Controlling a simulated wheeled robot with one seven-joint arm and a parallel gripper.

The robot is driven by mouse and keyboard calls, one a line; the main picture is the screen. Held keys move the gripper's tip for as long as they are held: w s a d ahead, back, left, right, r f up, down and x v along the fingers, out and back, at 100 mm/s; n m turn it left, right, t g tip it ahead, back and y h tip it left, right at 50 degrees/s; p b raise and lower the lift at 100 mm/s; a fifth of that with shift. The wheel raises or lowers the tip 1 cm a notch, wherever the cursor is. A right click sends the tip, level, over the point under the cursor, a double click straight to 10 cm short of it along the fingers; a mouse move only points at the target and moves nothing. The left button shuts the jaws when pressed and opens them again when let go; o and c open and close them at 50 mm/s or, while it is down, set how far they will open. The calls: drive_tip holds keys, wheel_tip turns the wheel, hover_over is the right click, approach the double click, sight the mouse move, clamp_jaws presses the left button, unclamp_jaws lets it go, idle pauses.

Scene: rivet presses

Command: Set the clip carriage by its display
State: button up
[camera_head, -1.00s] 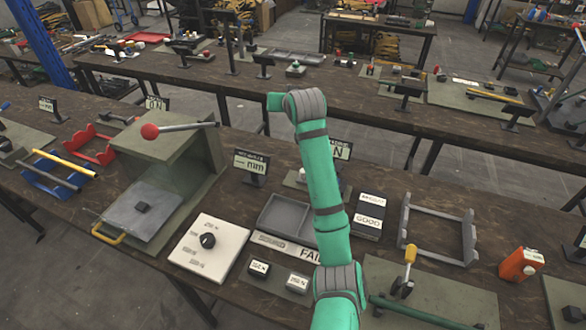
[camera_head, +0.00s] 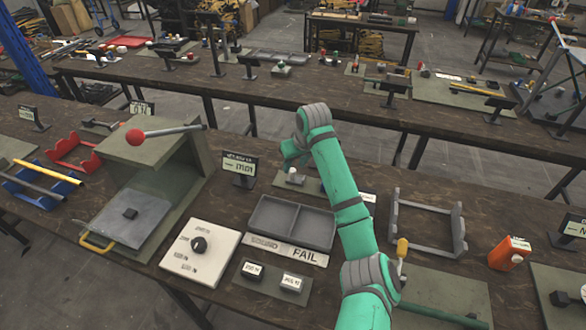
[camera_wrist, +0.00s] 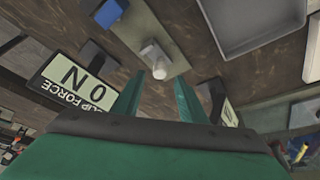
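The clip force display (camera_wrist: 72,82) reads 0 N and appears upside down at the left of the wrist view. Beside it is a small olive plate (camera_wrist: 178,62) carrying a pale block or knob (camera_wrist: 155,58), which may be the clip carriage. The same plate and pale knob (camera_head: 294,177) show behind the grey tray in the head view. My gripper (camera_wrist: 160,80) is open, with its two green fingers apart and nothing between them. The pale knob shows just beyond the fingertips; whether they touch it is unclear. In the head view my arm hides the clip display and the fingers.
A grey two-part tray (camera_head: 291,222) with a FAIL label stands near my arm. A grey frame (camera_head: 425,222) and orange box (camera_head: 509,253) are right.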

sight(292, 170)
drive_tip(key=shift+x, duration=1.8)
clamp_jaws()
drive_tip(key=shift+a, duration=0.1)
